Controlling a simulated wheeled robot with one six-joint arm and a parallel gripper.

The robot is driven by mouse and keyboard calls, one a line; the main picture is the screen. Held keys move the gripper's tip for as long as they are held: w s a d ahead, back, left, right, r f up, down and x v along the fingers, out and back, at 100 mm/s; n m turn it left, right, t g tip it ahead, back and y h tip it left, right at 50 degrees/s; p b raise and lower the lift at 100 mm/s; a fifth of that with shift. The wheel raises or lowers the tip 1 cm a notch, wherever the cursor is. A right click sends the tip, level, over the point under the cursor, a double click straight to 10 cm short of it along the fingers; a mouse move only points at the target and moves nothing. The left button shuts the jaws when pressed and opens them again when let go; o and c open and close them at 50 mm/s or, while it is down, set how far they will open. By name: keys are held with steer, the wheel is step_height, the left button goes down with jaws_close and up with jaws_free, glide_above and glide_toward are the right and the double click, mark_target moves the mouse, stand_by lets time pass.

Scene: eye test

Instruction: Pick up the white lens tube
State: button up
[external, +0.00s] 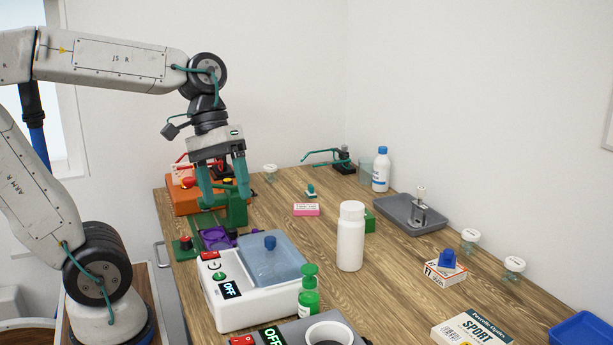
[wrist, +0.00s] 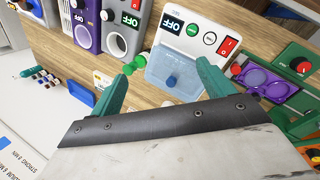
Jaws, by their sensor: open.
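A plain white capped cylinder (external: 350,240), the closest match to the lens tube, stands upright near the middle of the wooden table in the external view. I cannot make it out in the wrist view. My gripper (external: 224,188) hangs with teal fingers spread apart, above the left part of the table, left of the white cylinder and apart from it. In the wrist view the open gripper (wrist: 168,68) has nothing held between its fingers. A white device with a translucent blue lid (wrist: 172,75) shows beyond the fingertips.
The white device (external: 228,315) stands left of the cylinder, with a green pump bottle (external: 309,296) in front. A green block (external: 369,220) is just behind the cylinder. A blue-capped bottle (external: 381,172) and grey tray (external: 395,213) stand farther back. Bare wood lies right of the cylinder.

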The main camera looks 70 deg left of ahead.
steer(key=w+a+n+t+h, duration=0.35)
steer(key=w+n, duration=0.55)
steer(key=w, duration=0.3)
steer(key=w+a+n+t+h, duration=0.3)
steer(key=w+a+n, duration=0.2)
steer(key=w+n, duration=0.55)
glide_toward(351, 230)
step_height(351, 230, down, 2)
steer(key=w, duration=0.2)
steer(key=shift+m, duration=0.45)
steer(key=x, duration=0.7)
steer(key=shift+w+a+f, duration=0.15)
steer(key=shift+w+f, duration=0.25)
steer(key=shift+w, duration=0.05)
steer(key=shift+t, duration=0.25)
steer(key=c, duration=1.1)
steer(key=shift+c, duration=0.2)
